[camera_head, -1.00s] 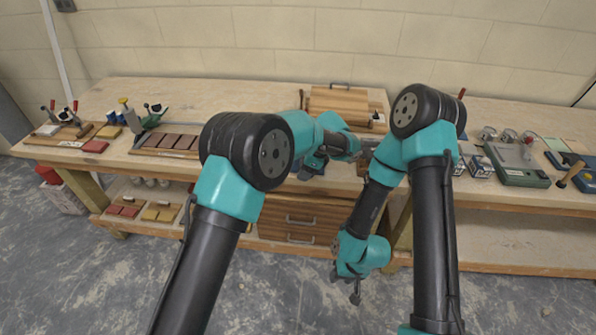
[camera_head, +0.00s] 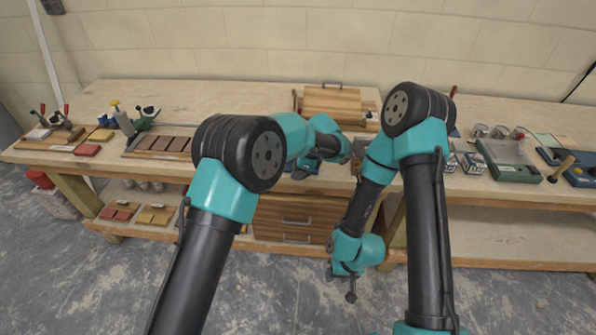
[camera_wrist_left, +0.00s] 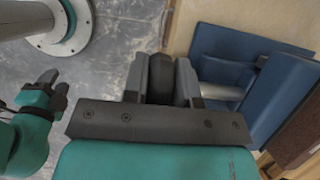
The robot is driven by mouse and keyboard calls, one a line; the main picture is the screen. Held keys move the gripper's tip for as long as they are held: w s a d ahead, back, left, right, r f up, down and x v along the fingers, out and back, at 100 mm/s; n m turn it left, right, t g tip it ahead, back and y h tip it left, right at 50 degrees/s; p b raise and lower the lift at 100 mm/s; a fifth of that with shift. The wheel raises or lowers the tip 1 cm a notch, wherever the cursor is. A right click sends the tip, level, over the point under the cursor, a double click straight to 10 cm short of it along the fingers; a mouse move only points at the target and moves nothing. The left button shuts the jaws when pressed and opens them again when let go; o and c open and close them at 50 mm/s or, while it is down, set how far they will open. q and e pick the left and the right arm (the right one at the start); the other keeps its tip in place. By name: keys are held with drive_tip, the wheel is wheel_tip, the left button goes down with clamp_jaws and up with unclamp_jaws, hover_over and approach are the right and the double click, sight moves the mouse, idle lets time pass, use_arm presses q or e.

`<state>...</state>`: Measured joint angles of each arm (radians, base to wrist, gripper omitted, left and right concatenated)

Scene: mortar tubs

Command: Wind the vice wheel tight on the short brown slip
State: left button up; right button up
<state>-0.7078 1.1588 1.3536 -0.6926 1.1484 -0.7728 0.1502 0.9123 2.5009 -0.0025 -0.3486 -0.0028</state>
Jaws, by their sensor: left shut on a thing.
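My left gripper (camera_wrist_left: 161,80) is shut on a dark part between its two grey fingers, which appears to be the vice wheel (camera_wrist_left: 162,70), seen edge-on. The blue vice (camera_wrist_left: 235,55) fills the right of the left wrist view, with a pale metal rod (camera_wrist_left: 218,92) at its near side. A brown textured surface (camera_wrist_left: 302,130) shows at the right edge; I cannot tell whether it is the short brown slip. In the head view my left gripper (camera_head: 345,157) is at the bench's front edge, and the arms hide most of the vice. My right gripper (camera_head: 344,278) hangs low before the bench; its jaws are unclear.
A wooden box (camera_head: 332,103) stands behind on the bench. Brown slips on a board (camera_head: 163,144), clamps and colored blocks lie left; a green device (camera_head: 508,160) stands right. Drawers (camera_head: 298,222) are below. My right arm (camera_head: 366,200) is close beside my left gripper.

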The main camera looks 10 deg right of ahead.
use_arm(q)
drive_tip(key=shift+y, duration=0.3)
drive_tip(key=shift+s+d+t+y, duration=0.15)
drive_tip(key=shift+t+y, duration=0.35)
drive_tip(key=shift+y, duration=0.7)
drive_tip(key=shift+d+r+t+y, duration=0.1)
drive_tip(key=shift+t+y, duration=0.5)
drive_tip(key=shift+y, duration=1.2)
drive_tip(key=o, duration=0.9)
drive_tip(key=shift+r, duration=0.1)
